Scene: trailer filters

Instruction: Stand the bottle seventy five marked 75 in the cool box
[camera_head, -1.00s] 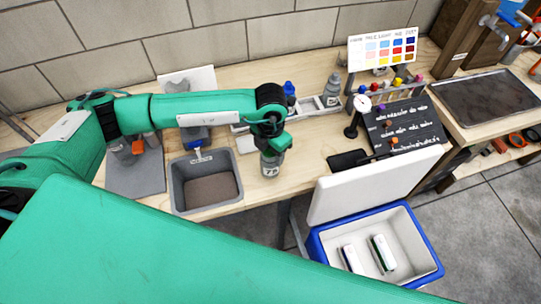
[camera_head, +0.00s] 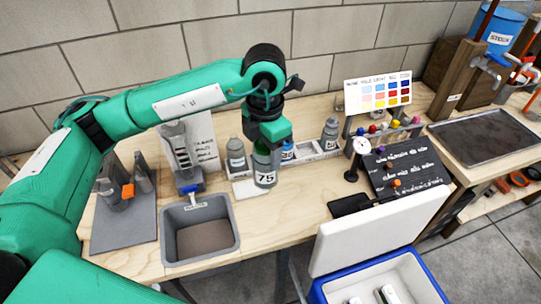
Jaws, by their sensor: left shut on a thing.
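Whether the bottle's base clears the bench is hard to tell. The cool box (camera_head: 425,272) is blue with a white inside, at the lower right, and its white lid (camera_head: 375,232) stands open on the bench side. Two white items (camera_head: 388,295) lie on its floor, partly cut off by the frame's bottom edge. My right gripper is not in view.
A grey bin (camera_head: 236,232) is at the front edge. A gauge (camera_head: 361,147), black board (camera_head: 408,165) and colour chart (camera_head: 378,93) stand right.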

